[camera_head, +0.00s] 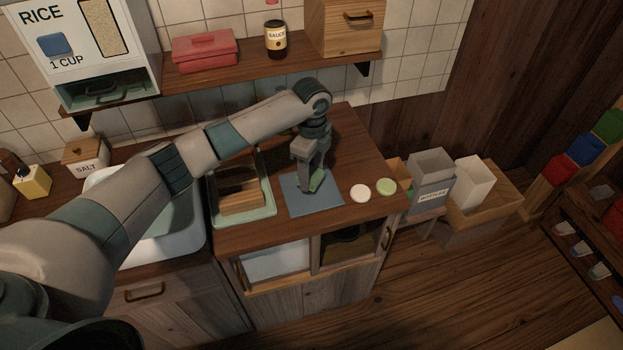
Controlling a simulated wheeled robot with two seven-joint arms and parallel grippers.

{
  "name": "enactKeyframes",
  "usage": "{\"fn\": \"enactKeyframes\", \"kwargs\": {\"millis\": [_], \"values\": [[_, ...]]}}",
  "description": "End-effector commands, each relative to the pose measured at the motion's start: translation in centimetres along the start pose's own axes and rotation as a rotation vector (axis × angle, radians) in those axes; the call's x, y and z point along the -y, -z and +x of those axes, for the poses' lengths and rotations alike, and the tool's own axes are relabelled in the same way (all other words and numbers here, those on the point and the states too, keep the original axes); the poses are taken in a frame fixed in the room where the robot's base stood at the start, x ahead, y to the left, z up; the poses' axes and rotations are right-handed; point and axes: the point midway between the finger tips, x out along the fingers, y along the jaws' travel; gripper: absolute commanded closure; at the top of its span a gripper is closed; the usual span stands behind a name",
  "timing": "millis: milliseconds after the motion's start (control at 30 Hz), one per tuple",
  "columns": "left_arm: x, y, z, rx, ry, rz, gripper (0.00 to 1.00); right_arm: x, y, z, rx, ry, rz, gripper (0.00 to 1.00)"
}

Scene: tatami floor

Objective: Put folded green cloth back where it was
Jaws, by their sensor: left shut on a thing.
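My left gripper (312,186) points down over the counter and is shut on the folded green cloth (318,180). The cloth shows as a small green piece between the fingers, partly hidden by them. It is over a flat blue mat (299,203) on the wooden counter. I cannot tell whether the cloth touches the mat. My right gripper is not in view.
A pale green tray (268,206) with a wooden rack stands left of the mat, beside the white sink (192,236). A shelf (225,81) runs behind my arm.

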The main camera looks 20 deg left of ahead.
Motion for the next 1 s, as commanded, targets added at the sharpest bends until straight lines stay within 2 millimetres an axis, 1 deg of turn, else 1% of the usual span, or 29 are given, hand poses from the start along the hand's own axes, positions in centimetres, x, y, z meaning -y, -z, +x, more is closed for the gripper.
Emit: {"fn": "enactKeyframes", "kwargs": {"millis": [100, 200, 300, 733, 767, 800, 833, 1000], "values": [[-0.1, 0.0, 1.1, 0.001, -0.003, -0.001, 0.64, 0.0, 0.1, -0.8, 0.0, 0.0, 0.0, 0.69], [-0.1, 0.1, 2.4, 0.001, -0.004, -0.001, 0.64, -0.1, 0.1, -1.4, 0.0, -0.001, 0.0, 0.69], [-0.1, 0.1, 3.2, 0.0, -0.001, 0.0, 0.64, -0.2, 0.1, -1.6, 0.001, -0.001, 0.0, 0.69], [-0.1, 0.0, 3.9, 0.001, -0.001, 0.0, 0.64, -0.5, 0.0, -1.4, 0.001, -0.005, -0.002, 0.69], [-0.1, 0.0, 3.8, 0.001, 0.0, 0.0, 0.41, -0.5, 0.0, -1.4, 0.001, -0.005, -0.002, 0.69], [-0.1, 0.0, 3.8, 0.001, 0.0, 0.0, 0.32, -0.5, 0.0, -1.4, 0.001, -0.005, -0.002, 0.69], [-0.1, 0.0, 3.8, 0.001, 0.0, 0.0, 0.27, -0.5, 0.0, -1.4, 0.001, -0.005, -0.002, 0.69], [-0.1, 0.0, 3.8, 0.001, 0.0, 0.0, 0.27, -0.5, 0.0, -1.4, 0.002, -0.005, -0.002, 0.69]]}}
